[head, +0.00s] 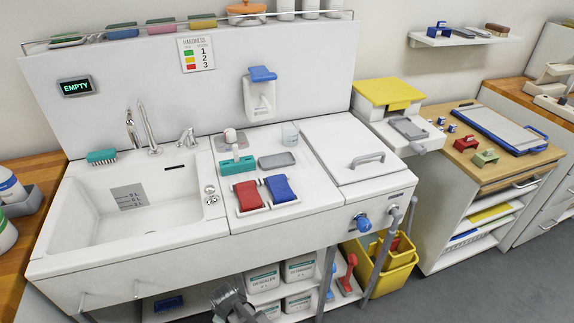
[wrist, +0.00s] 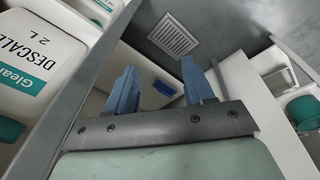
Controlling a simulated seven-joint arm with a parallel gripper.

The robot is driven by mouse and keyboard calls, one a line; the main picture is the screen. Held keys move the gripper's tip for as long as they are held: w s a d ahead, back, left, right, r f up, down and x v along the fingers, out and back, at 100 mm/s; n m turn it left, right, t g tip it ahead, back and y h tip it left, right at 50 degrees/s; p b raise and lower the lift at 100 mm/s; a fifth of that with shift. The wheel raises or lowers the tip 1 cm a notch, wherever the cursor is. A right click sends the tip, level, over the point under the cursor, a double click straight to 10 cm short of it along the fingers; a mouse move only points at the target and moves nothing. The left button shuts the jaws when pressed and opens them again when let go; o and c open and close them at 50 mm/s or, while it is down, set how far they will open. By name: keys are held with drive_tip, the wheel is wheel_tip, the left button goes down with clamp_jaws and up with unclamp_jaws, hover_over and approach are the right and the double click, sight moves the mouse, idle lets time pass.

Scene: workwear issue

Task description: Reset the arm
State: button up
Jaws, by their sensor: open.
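My gripper (wrist: 160,77) is open, with its two blue fingers apart and nothing between them. In the head view, a grey part of my arm (head: 232,302) shows low at the bottom edge, in front of the lower shelf under the sink unit. In the wrist view, a white descaler container (wrist: 38,62) stands close on the left of the gripper. A small blue item (wrist: 165,88) shows beyond the fingers, apart from them as far as I can tell.
The sink unit (head: 190,232) stands over the arm, with metal legs below. White containers (head: 263,278) and a yellow bucket (head: 392,268) are to the right. In the wrist view are a wall or floor grate (wrist: 174,35) and a teal item (wrist: 305,112).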

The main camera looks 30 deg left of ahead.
drive_tip(key=w+d+f+m+g+h, duration=0.1)
drive_tip(key=w+d+f+m, duration=0.2)
drive_tip(key=d, duration=0.7)
drive_tip(key=w+d+f+m+g+h, duration=0.1)
drive_tip(key=w+d+f+m, duration=0.15)
drive_tip(key=d, duration=0.75)
drive_tip(key=w+d+f+m+h, duration=0.1)
drive_tip(key=w+d+f+m, duration=0.25)
drive_tip(key=d, duration=0.65)
drive_tip(key=s+d+m+g, duration=0.2)
drive_tip(key=s+d+m, duration=0.3)
drive_tip(key=d, duration=0.7)
drive_tip(key=s+d+f+m+g+y, duration=0.1)
drive_tip(key=s+d+m+g, duration=0.2)
drive_tip(key=d, duration=1)
drive_tip(key=s+m, duration=0.2)
drive_tip(key=s, duration=0.3)
drive_tip(key=shift+s+d+g, duration=0.2)
drive_tip(key=shift+s+g, duration=0.05)
drive_tip(key=shift+g, duration=0.05)
drive_tip(key=shift+o, duration=0.4)
